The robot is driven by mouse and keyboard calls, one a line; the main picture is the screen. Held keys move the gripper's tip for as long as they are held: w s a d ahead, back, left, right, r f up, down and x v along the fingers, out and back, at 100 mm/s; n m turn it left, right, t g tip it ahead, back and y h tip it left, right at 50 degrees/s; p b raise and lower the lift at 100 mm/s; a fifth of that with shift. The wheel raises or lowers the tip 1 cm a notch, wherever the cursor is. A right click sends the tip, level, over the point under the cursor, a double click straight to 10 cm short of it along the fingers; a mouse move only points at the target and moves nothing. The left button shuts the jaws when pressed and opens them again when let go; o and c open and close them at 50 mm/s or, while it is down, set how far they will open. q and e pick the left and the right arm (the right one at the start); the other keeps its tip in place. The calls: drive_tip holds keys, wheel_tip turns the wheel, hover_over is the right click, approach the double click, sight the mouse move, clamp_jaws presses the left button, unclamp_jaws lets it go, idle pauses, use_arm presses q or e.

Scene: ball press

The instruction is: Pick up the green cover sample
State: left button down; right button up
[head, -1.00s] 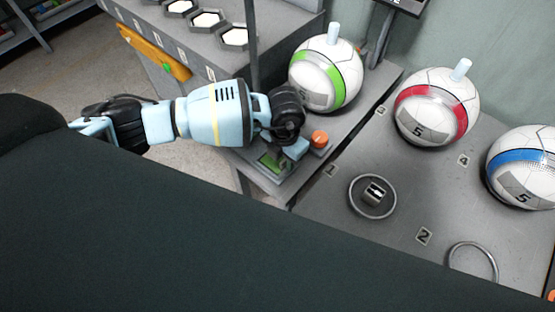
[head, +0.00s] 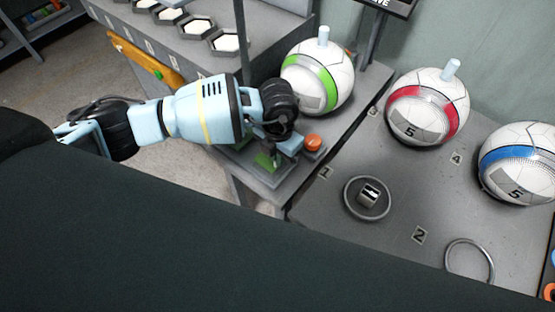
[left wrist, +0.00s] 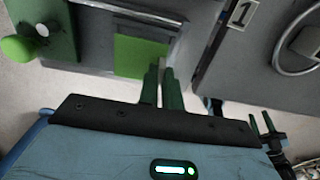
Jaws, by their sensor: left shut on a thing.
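The green cover sample (head: 265,160) is a small flat green square at the near-left corner of the grey station. It also shows in the left wrist view (left wrist: 140,57), beside the fingertips. My left gripper (head: 290,146) is shut on its edge; the fingers (left wrist: 161,75) are close together there. The sample looks tilted in the head view; its exact clearance from the surface cannot be told. My right gripper (left wrist: 262,122) shows small at the lower right of the left wrist view, its fingers apart and empty.
An orange button (head: 313,142) is just right of my left gripper. A green-striped ball (head: 318,78) stands behind it. Red-striped (head: 427,107) and blue-striped (head: 518,165) balls stand farther right. A ring (head: 369,198) with a small metal piece lies on the table.

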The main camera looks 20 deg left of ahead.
use_arm(q)
drive_tip(key=s+a+r, duration=0.1)
drive_tip(key=s+a, duration=0.1)
drive_tip(key=s, duration=1.4)
drive_tip(key=shift+a+r+p, duration=0.15)
drive_tip(key=shift+r+p, duration=0.15)
drive_tip(key=shift+r, duration=0.1)
